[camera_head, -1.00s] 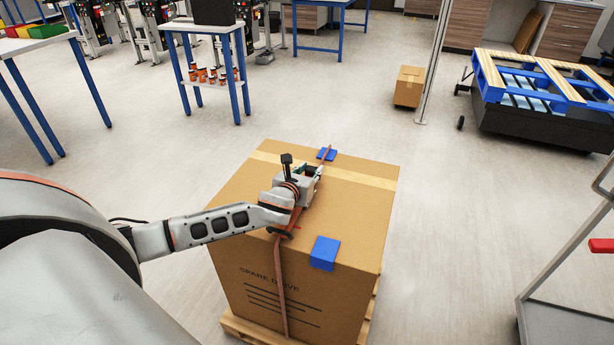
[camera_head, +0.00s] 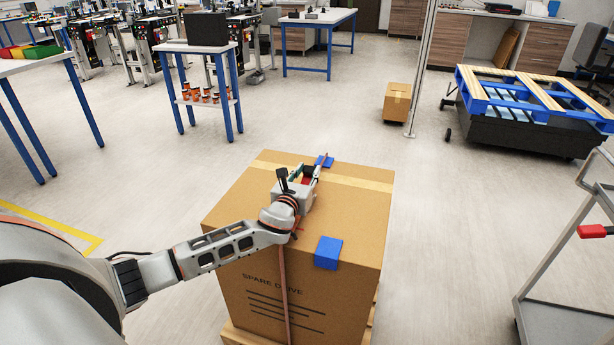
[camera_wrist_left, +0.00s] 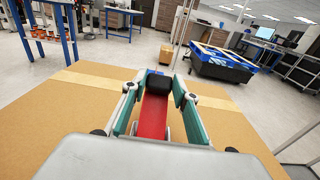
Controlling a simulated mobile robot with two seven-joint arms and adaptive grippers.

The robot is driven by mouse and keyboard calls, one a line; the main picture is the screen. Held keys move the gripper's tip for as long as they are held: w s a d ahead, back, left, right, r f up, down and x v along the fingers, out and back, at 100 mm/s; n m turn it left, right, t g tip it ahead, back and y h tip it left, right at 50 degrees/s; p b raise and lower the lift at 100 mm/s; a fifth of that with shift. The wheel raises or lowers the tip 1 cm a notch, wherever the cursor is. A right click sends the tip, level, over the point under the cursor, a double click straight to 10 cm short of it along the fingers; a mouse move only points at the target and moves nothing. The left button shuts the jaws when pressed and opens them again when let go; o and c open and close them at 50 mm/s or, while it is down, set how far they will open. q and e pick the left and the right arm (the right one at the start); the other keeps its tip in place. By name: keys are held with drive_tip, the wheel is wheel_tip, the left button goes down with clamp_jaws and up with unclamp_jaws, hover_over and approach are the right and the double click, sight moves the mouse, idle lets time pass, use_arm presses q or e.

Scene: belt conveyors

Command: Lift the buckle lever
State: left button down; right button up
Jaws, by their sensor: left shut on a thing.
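A large cardboard box (camera_head: 238,262) marked "SPARE DRIVE" stands on a wooden pallet. An orange-brown strap (camera_head: 283,285) runs down its front and over its top, with blue corner protectors (camera_head: 327,254) at the edges. My left gripper (camera_head: 311,173) is over the top of the box, along the strap. In the left wrist view, its green-lined fingers (camera_wrist_left: 156,92) are shut on the red buckle lever (camera_wrist_left: 153,118), which has a black end and stands between them. The rest of the buckle is hidden by the gripper. My right gripper is not in view.
A grey cart (camera_head: 560,320) with a red handle part stands at the right. A blue and wooden pallet (camera_head: 540,95) lies on a dark base behind. A small carton (camera_head: 397,102) stands beside a pole. Floor around the box is clear.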

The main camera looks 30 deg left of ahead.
use_arm(q)
drive_tip(key=shift+s+d+f+t, duration=0.2)
drive_tip(key=shift+s+f+t, duration=0.2)
drive_tip(key=shift+s+t, duration=0.1)
drive_tip(key=shift+s+d+r+p, duration=0.25)
drive_tip(key=shift+s+r+p, duration=0.15)
drive_tip(key=shift+s, duration=0.3)
drive_tip(key=shift+f, duration=0.15)
idle(0.3)
drive_tip(key=c, duration=1.6)
unclamp_jaws()
drive_tip(key=shift+o, duration=0.2)
drive_tip(key=shift+a+r, duration=0.15)
drive_tip(key=shift+r, duration=0.6)
wheel_tip(320, 180, up, 9)
